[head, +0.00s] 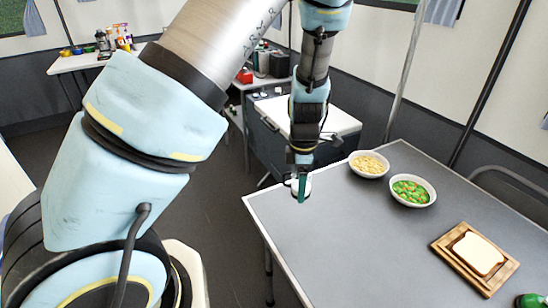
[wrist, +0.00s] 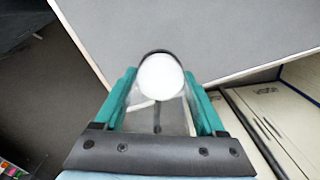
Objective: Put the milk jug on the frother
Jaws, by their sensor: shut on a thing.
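In the wrist view the jug's dark rim and white round inside show between the fingertips. In the head view only a little of the white jug (head: 294,186) shows beside the near finger. I cannot make out a frother in either view.
The grey table (head: 330,230) carries a bowl of pale food (head: 369,164), a bowl of green and orange vegetables (head: 411,190) and a wooden board (head: 448,257) with bread. A white-topped cabinet (head: 335,117) stands behind my gripper. The table's near left part is clear.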

